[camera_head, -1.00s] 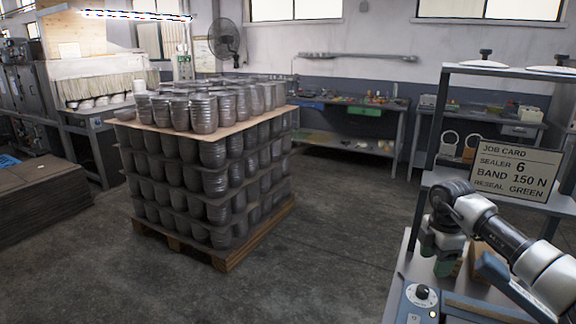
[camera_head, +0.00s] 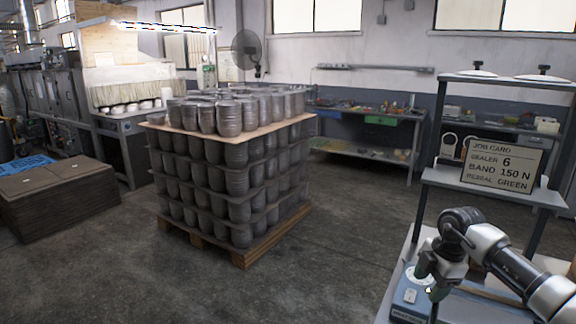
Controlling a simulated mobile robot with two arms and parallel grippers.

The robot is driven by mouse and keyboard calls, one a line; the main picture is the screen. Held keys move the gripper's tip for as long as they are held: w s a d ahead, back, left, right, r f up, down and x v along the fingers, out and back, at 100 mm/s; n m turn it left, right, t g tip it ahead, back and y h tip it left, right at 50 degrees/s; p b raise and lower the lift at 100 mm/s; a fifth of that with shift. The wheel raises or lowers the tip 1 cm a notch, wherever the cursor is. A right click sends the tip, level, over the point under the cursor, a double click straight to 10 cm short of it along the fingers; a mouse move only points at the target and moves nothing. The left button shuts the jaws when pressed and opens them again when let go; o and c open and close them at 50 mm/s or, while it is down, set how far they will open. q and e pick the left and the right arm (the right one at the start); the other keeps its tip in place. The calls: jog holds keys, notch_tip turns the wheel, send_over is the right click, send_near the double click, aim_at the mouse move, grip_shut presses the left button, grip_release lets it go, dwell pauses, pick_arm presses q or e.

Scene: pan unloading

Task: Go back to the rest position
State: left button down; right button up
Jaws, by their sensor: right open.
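My right arm comes in from the lower right. Its gripper (camera_head: 432,284) points down over the bench at the right, in front of a blue-grey device (camera_head: 408,298), and is open. Nothing shows between its fingers, though they are small and partly blurred here. Dark green shows at the finger area. My left gripper is not in view.
A wooden pallet (camera_head: 240,257) stands on the floor with layers of grey ribbed pots (camera_head: 230,118). A shelf frame (camera_head: 437,172) with a job card (camera_head: 503,164) rises behind my right arm. Flat brown stacks (camera_head: 60,190) lie at left. The floor between is clear.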

jog(key=s+a+f+n+t+y, duration=0.15)
jog(key=a+y, duration=0.35)
jog(key=a, duration=0.6)
jog(key=s+a+f+n+t+y, duration=0.1)
jog(key=s+a+n+y, duration=0.3)
jog(key=a, duration=0.7)
jog(key=s+a+r+m+t+y, duration=0.2)
jog(key=a+r+m+t+y, duration=0.3)
jog(key=m+t, duration=0.3)
jog(key=s+d+f+m+t+h, duration=0.2)
jog(key=s+d+f+m+h, duration=0.2)
jog(key=d+f+m+h, duration=0.25)
jog(key=s+d+f+m+t+h, duration=0.1)
jog(key=s+d+f+m+h, duration=0.2)
jog(key=s+d+m+h, duration=0.45)
jog(key=s+d+f+m+g+h, duration=0.1)
jog(key=s+f+g, duration=0.35)
jog(key=s, duration=0.45)
jog(key=s+d+f+g+h, duration=0.1)
jog(key=s+f+g, duration=0.2)
jog(key=s+g, duration=0.5)
notch_tip(320, 180, down, 26)
jog(key=s, duration=0.2)
jog(key=s+d+f, duration=0.2)
jog(key=s+f, duration=1.4)
jog(key=shift+s+d+f+g, duration=0.2)
jog(key=shift+s+g, duration=0.05)
jog(key=shift+g, duration=0.15)
